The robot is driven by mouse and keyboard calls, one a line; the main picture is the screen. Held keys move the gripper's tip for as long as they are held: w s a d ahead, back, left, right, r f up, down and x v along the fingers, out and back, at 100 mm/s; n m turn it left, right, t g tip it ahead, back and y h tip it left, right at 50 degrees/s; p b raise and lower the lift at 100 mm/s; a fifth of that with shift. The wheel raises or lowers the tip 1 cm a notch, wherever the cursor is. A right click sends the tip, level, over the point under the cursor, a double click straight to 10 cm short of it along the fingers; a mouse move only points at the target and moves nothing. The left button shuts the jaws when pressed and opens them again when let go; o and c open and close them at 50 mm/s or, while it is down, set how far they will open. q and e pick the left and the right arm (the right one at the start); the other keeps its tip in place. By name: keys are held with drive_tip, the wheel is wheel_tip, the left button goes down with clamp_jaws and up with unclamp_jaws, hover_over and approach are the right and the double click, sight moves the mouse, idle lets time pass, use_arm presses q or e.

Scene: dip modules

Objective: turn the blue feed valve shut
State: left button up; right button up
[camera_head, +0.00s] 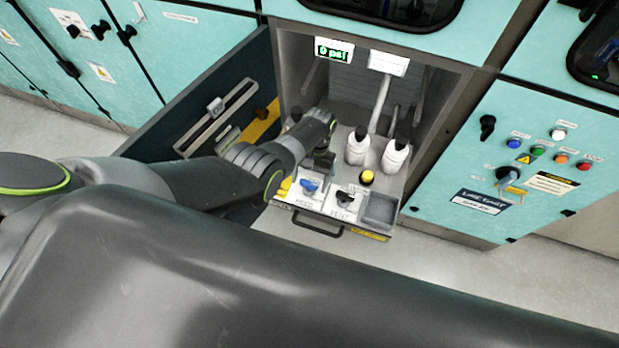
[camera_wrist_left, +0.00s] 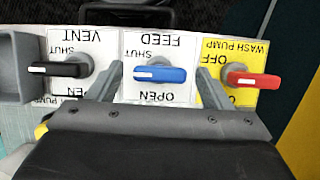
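The blue feed valve handle (camera_wrist_left: 160,74) lies sideways on its white FEED plate (camera_wrist_left: 158,42) in the left wrist view, where the lettering is upside down. Its light-marked end points left, towards the SHUT side; OPEN is printed below it. It also shows in the head view (camera_head: 309,187) on the pulled-out drawer. My left gripper (camera_wrist_left: 158,80) is open, with one finger on each side of the handle and small gaps visible. In the head view my left gripper (camera_head: 318,165) is above the handle. My right gripper is not in view.
A black vent handle (camera_wrist_left: 58,69) and a red wash pump handle (camera_wrist_left: 255,80) flank the feed valve closely. Two white bottles (camera_head: 357,147) (camera_head: 395,155) and a yellow button (camera_head: 367,177) stand on the drawer. The display (camera_head: 333,51) reads 0 psi.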

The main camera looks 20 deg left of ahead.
use_arm(q)
drive_tip(key=shift+w+r, duration=0.1)
drive_tip(key=shift+r, duration=0.25)
drive_tip(key=v, duration=1.6)
drive_tip(key=shift+w+r+p, duration=0.2)
drive_tip(key=shift+r+p, duration=0.1)
drive_tip(key=shift+p, duration=0.1)
